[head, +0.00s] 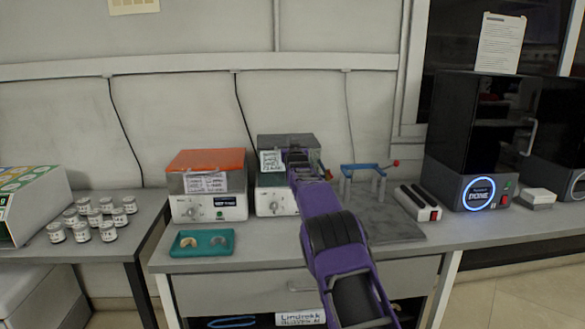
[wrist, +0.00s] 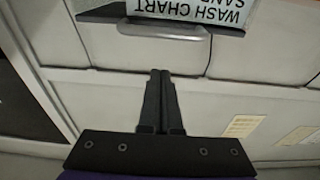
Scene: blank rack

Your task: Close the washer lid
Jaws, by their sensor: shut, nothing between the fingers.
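Two washer-like units with white bases and dials stand side by side on the bench in the head view. The left unit (head: 207,207) has an orange lid (head: 207,160). The right unit (head: 275,202) has a grey lid (head: 275,142) with a label (head: 272,161) at its front; my arm covers part of it, and I cannot tell the lid's angle. In the wrist view, a "WASH CHART" label (wrist: 190,10) appears upside down beside a grey handle (wrist: 165,31). My gripper (wrist: 161,73) is shut and empty, its tips apart from the handle in the picture. The head view hides its fingertips.
A teal tray (head: 202,252) lies in front of the orange-lidded unit. A blue-handled rack (head: 365,168), a power strip (head: 417,203) and a black machine (head: 472,140) stand to the right. Several jars (head: 88,218) are on the left bench. Some bench front is clear.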

